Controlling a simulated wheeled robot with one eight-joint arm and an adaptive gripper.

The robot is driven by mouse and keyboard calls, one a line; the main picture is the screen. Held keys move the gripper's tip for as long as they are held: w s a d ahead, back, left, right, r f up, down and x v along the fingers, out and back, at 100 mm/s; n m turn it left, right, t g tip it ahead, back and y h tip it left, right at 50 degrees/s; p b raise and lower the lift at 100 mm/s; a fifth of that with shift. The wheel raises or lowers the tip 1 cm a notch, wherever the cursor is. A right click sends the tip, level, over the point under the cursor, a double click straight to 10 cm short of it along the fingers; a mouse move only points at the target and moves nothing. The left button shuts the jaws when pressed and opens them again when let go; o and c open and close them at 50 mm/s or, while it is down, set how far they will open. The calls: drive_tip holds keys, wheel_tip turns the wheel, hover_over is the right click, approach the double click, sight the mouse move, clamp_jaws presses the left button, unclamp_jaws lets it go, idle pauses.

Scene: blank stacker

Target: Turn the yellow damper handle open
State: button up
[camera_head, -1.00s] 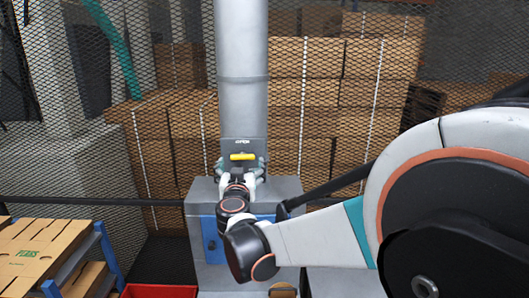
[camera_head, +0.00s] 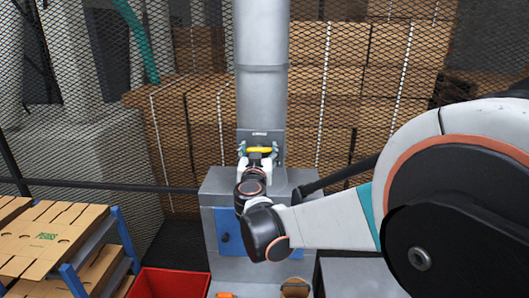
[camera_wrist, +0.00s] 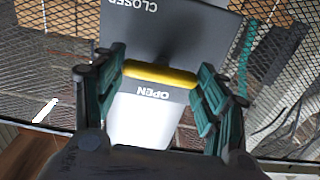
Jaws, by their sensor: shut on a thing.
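The yellow damper handle (camera_head: 260,149) sits on a grey plate low on the vertical grey duct (camera_head: 262,95). In the wrist view the handle (camera_wrist: 160,74) lies across between the two teal finger pads, with a pad at each end. My gripper (camera_wrist: 160,85) is shut on it. The plate (camera_wrist: 185,35) carries the word CLOSED at the top of the wrist view and OPEN beside the handle, both upside down there. In the head view my gripper (camera_head: 260,152) covers the lower part of the plate, and the handle looks about level.
The duct rises from a grey cabinet (camera_head: 210,240) with a blue panel. A mesh fence and stacked cardboard boxes (camera_head: 340,125) stand behind. A blue-framed rack with flat cartons (camera_head: 50,238) and a red bin (camera_head: 170,284) are at the lower left.

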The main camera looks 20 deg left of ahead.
drive_tip(key=shift+n, duration=0.3)
drive_tip(key=n+b, duration=0.5)
drive_tip(key=n, duration=0.3)
drive_tip(key=n+b, duration=0.4)
drive_tip(key=n, duration=0.5)
drive_tip(key=shift+s+a+f+b, duration=0.1)
drive_tip(key=shift+a+f+b, duration=0.1)
drive_tip(key=shift+b, duration=0.15)
drive_tip(key=shift+n, duration=0.3)
drive_tip(key=o, duration=1)
drive_tip(key=shift+o, duration=0.2)
